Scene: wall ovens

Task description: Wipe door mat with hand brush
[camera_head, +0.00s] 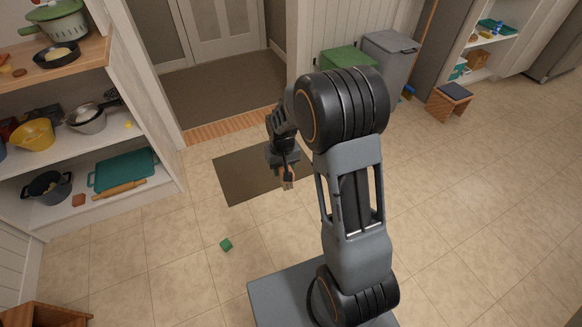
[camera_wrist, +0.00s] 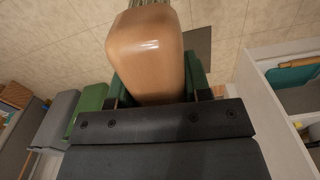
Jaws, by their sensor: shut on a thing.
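The door mat (camera_head: 236,180) is a flat brown rectangle on the tiled floor in the head view, its right part hidden behind my arm. My gripper (camera_head: 286,171) is over the mat's right part in that view. It is shut on the hand brush (camera_head: 288,184), whose pale bristle end points down. I cannot tell whether the bristles touch the mat. In the wrist view the brush's smooth orange-brown wooden body (camera_wrist: 147,55) sits between the green-sided fingers of my gripper (camera_wrist: 152,80). A dark patch of the mat (camera_wrist: 198,45) shows behind it.
A small green block (camera_head: 226,245) lies on the floor in front of the mat. An open shelf (camera_head: 150,150) with pots and pans stands left. Tiled floor at right is clear.

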